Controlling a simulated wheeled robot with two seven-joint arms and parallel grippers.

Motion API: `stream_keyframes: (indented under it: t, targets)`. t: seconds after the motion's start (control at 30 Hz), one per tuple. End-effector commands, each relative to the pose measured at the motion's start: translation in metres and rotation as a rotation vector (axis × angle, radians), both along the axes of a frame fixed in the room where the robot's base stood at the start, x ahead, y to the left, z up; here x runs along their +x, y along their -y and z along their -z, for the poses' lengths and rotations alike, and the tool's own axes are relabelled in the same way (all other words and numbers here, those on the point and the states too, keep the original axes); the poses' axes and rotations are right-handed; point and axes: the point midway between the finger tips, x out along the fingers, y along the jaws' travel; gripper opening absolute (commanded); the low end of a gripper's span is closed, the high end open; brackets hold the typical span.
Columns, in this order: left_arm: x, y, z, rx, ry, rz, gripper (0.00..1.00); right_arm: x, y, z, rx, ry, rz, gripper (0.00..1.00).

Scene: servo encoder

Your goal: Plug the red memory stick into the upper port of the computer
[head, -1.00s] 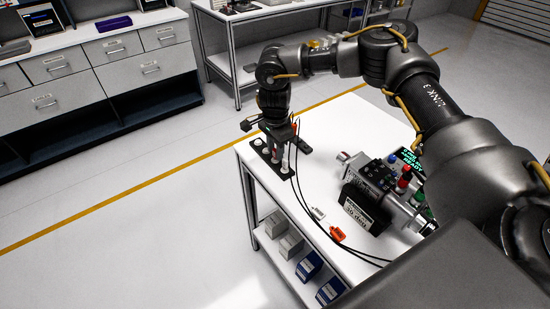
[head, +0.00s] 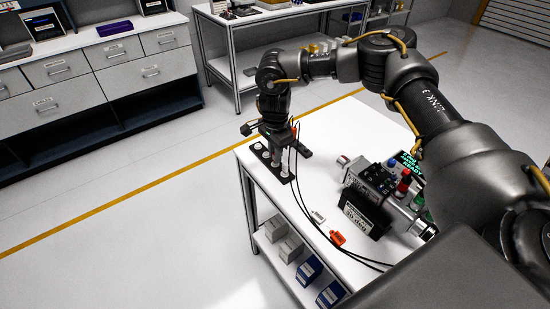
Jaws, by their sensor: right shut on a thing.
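I see no red memory stick and no computer with an upper port in the head view. My right gripper (head: 279,147) is over a black rack (head: 284,177) with several white round posts, at the table's far left corner. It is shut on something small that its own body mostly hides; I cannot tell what. Thin black cables (head: 298,197) hang from beside the gripper and run over the table to the lower right. A silver motor unit (head: 376,182) lies in a black labelled holder (head: 362,218) at the right. My left gripper is not in view.
A white tag (head: 318,216) and an orange tag (head: 337,238) lie by the cables on the white table (head: 330,130). Red, blue and green knobs and a small green-lettered screen (head: 411,163) stand behind the motor. Boxes sit on the lower shelf.

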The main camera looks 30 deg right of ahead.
Motion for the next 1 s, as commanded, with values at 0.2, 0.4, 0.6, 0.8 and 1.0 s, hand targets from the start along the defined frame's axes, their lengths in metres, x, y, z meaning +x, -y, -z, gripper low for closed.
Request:
stream_keyframes:
  t: [0.2,0.4,0.6,0.8,1.0]
  targets:
    - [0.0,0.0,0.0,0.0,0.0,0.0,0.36,0.0,0.0,-0.001,0.0,0.001,0.0,0.0]
    - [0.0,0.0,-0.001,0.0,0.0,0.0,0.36,0.0,0.0,-0.002,0.0,0.001,0.0,0.0]
    - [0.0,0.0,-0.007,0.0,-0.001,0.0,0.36,0.0,0.0,-0.009,0.0,0.001,0.0,0.0]
    - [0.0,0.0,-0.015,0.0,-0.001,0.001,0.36,0.0,0.0,-0.02,0.0,0.001,0.0,0.0]
    - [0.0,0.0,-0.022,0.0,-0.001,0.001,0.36,0.0,0.0,-0.031,-0.001,0.001,0.0,0.0]
